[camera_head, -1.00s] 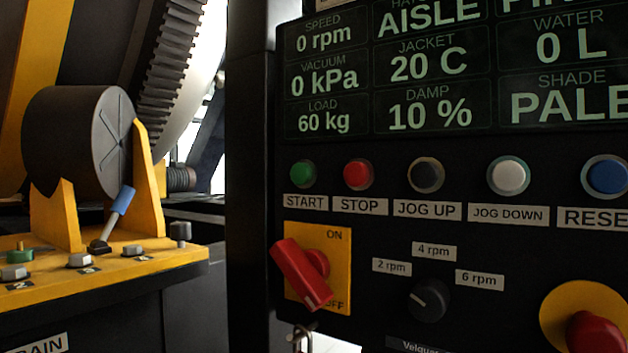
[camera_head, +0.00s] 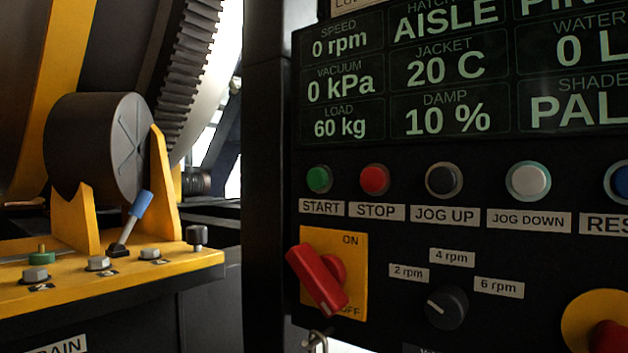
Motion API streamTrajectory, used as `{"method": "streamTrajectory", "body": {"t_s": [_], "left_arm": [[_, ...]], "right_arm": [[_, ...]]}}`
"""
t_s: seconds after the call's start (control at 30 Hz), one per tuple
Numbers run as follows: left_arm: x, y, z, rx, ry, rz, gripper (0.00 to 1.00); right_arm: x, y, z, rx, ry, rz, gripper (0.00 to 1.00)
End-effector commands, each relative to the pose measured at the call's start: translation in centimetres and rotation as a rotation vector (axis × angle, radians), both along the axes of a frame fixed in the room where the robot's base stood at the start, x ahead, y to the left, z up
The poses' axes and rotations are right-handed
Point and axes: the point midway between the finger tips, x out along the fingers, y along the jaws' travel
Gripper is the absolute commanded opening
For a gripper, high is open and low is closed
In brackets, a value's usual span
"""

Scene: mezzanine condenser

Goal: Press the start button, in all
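The green start button (camera_head: 319,179) is on the black control panel (camera_head: 400,245), above a white START label (camera_head: 321,206). It is the leftmost in a row of round buttons. The panel's display (camera_head: 450,75) reads 0 rpm, 0 kPa, 60 kg, 20 C and 10 %. Neither of my grippers is in the camera_head view.
Right of start are the red stop (camera_head: 374,179), black jog up (camera_head: 444,180) and pale jog down (camera_head: 528,181) buttons. Below are a red rotary switch (camera_head: 320,280), a speed knob (camera_head: 447,307) and a red knob on yellow (camera_head: 606,337). A blue-handled lever (camera_head: 140,204) stands left.

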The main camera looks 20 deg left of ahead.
Motion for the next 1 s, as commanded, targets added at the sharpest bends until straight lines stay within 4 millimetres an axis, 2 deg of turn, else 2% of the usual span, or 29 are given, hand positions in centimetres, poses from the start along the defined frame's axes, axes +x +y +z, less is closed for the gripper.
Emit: {"method": "streamTrajectory", "body": {"t_s": [0.07,0.4,1.0], "left_arm": [[-0.01,0.01,0.0,0.0,0.0,0.0,0.33],[-0.01,0.02,0.0,0.0,0.0,0.0,0.0],[-0.02,0.01,0.0,0.001,0.0,-0.001,0.0]], "right_arm": [[0.0,0.0,0.0,0.0,0.0,0.0,0.51],[0.01,0.0,0.01,0.0,0.0,0.0,0.51],[0.01,0.0,0.0,0.0,0.0,0.0,0.51]]}}
